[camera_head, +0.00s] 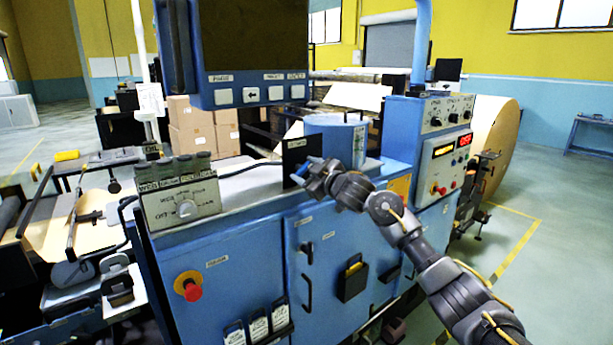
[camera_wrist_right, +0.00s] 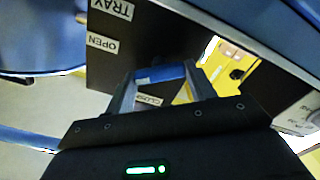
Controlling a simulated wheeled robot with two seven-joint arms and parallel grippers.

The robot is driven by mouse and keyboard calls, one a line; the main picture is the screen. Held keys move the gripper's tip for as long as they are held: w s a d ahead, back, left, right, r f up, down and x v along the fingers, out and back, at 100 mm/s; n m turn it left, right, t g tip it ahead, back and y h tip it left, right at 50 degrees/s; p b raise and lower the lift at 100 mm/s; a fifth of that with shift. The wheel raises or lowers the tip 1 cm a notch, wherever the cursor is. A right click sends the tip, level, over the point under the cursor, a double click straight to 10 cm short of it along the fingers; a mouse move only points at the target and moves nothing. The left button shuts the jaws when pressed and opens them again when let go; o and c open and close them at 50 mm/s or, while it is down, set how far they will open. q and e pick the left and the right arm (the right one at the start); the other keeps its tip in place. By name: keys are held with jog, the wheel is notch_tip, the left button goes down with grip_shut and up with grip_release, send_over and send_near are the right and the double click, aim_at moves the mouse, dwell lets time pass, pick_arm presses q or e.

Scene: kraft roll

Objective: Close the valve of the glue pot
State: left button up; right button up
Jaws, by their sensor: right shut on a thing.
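The glue pot (camera_head: 326,128) is a blue cylinder on top of the blue machine cabinet. A black plate (camera_head: 296,146) stands at its front left. In the right wrist view this plate (camera_wrist_right: 135,45) carries upside-down labels TRAY, OPEN and one that seems to read CLOSED. My right gripper (camera_head: 304,172) is at the lower edge of the plate. In the right wrist view its fingers (camera_wrist_right: 163,85) are shut on the blue valve handle (camera_wrist_right: 162,73), which lies close to the CLOSED label. The valve body is hidden. My left gripper is not in view.
A blue panel with a red display (camera_head: 440,150) rises right of the pot. A dark screen (camera_head: 245,45) hangs above. The floor at the right (camera_head: 540,260) is clear.

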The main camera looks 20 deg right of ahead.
jog(key=n+b, duration=0.1)
jog(key=n, duration=0.1)
jog(key=n+b, duration=0.2)
jog(key=n, duration=0.1)
jog(key=shift+f+n, duration=0.2)
jog(key=shift+n, duration=0.1)
jog(key=n+b, duration=0.3)
jog(key=n, duration=0.2)
jog(key=shift+n, duration=0.4)
jog(key=o, duration=1)
jog(key=shift+s, duration=0.15)
jog(key=shift+s+d+b, duration=0.15)
jog(key=shift+s+b, duration=0.15)
jog(key=shift+b, duration=0.05)
jog(key=b+v, duration=0.2)
jog(key=v, duration=0.8)
